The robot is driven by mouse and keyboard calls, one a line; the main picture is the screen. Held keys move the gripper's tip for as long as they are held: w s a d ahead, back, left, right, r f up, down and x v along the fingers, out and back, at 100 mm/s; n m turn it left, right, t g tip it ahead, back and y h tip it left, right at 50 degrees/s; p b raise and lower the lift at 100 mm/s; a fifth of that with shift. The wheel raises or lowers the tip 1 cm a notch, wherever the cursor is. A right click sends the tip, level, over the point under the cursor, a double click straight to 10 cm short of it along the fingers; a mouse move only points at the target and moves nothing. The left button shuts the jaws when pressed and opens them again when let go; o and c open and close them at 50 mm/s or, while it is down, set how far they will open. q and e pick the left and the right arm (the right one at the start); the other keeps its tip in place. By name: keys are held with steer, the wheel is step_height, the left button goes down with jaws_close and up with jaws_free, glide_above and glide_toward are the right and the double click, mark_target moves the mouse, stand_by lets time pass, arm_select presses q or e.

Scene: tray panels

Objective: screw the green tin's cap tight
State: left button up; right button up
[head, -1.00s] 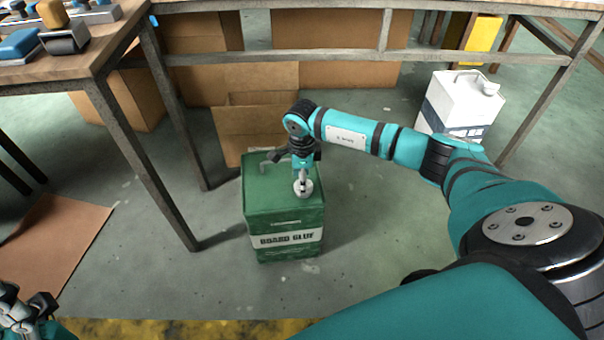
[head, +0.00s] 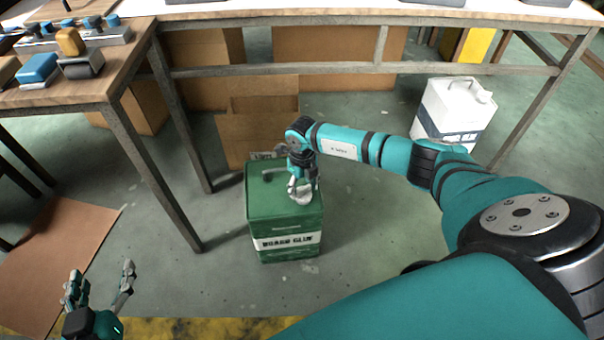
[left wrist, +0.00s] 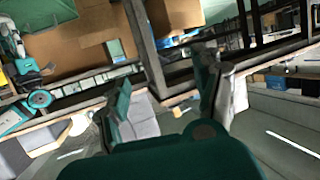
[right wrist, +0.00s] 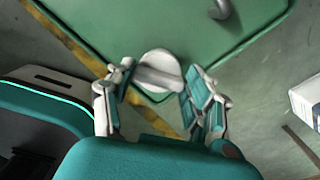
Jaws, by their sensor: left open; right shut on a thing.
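The green tin (head: 285,222) stands upright on the floor, its label reading BOARD GLUE. Its pale round cap (right wrist: 160,66) with a raised bar sits at a corner of the tin's top (right wrist: 110,25). My right gripper (head: 303,187) comes down on it from above and is shut on the cap; in the right wrist view its fingers (right wrist: 157,85) are on either side of the bar. In the head view the gripper mostly hides the cap. Whether the cap is tight cannot be told. My left gripper (head: 100,280) is open and empty, away from the tin.
A workbench (head: 360,70) with metal legs stands behind the tin, with cardboard boxes (head: 330,50) under it. A white canister (head: 455,108) stands at right. A brown sheet (head: 60,245) lies on the floor at left.

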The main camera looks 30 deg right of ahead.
mark_target(303, 187)
steer(key=m+p, duration=0.1)
steer(key=m, duration=0.1)
steer(key=shift+r+m+p, duration=0.15)
steer(key=shift+m+p, duration=0.25)
steer(key=m+p, duration=0.1)
steer(key=m, duration=0.2)
steer(key=shift+d+p, duration=0.1)
steer(key=shift+p, duration=0.3)
arm_select(q)
steer(key=s+a+f+g+y, duration=0.1)
steer(key=s+a+f+g, duration=0.1)
steer(key=s+f+g, duration=0.2)
steer(key=s+a+f+g+y, duration=0.1)
steer(key=s+a+f+g, duration=0.2)
steer(key=s, duration=0.8)
step_height(303, 187, down, 2)
steer(key=g, duration=0.3)
steer(key=shift+a+f+n+y, duration=0.2)
steer(key=shift+f+n+y, duration=0.1)
steer(key=shift+y, duration=0.1)
steer(key=shift+r, duration=0.1)
arm_select(e)
steer(key=shift+m, duration=0.4)
steer(key=o, duration=1.2)
step_height(303, 187, up, 12)
steer(key=shift+f, duration=0.15)
